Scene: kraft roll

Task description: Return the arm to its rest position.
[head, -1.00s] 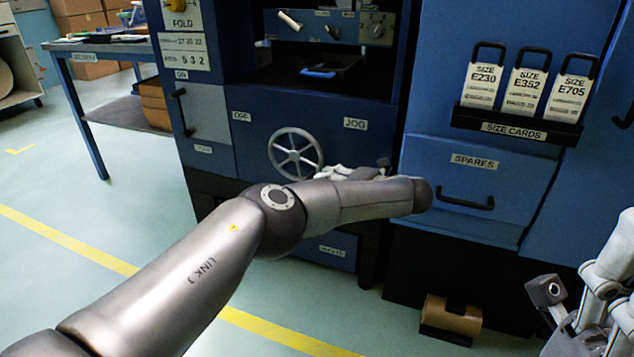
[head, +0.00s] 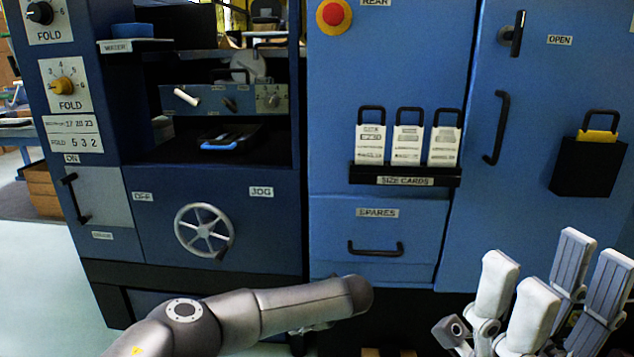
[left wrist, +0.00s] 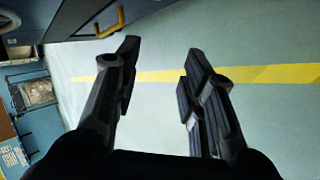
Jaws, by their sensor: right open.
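My left arm (head: 250,312) reaches in from the bottom left of the head view, in front of the blue machine. Its gripper is mostly hidden behind and below the arm there. In the left wrist view my left gripper (left wrist: 157,75) has its two dark fingers wide apart. Only floor shows between them. My right gripper (head: 555,275) stands at the bottom right of the head view, pale fingers pointing up and spread. Nothing is between them.
The blue machine (head: 150,230) with a handwheel (head: 204,230) is behind my left arm. A cabinet has a size card rack (head: 405,175) and a spares drawer (head: 377,229). Open floor with a yellow line (left wrist: 230,74) shows in the left wrist view.

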